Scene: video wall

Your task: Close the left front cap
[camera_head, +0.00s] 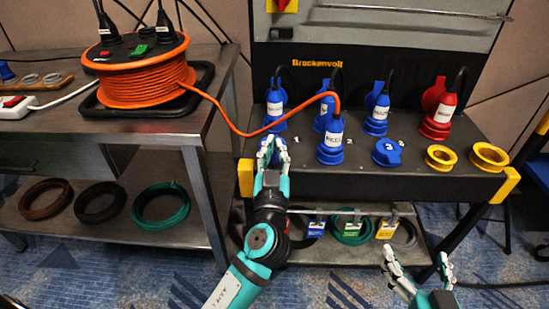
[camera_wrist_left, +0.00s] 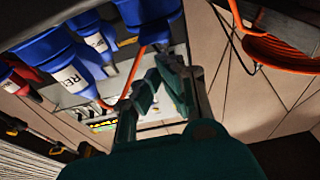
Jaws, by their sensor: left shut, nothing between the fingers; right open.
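The left front cap is blue and largely hidden by my left gripper (camera_head: 270,145) in the head view; only bits of blue show around the fingers, so I cannot tell its angle. My left gripper is shut and empty, at the left end of the dark panel's front row. In the left wrist view its fingertips (camera_wrist_left: 160,72) come together below a blue round part (camera_wrist_left: 147,8) at the top edge. I cannot tell whether they touch it. My right gripper (camera_head: 420,268) is open and empty, low at the right, in front of the panel.
Blue plugs (camera_head: 331,145), a red plug (camera_head: 438,108), a flat blue cap (camera_head: 388,152) and two yellow rings (camera_head: 440,157) crowd the panel. An orange cable (camera_head: 230,125) runs from the reel (camera_head: 145,85) past my left gripper.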

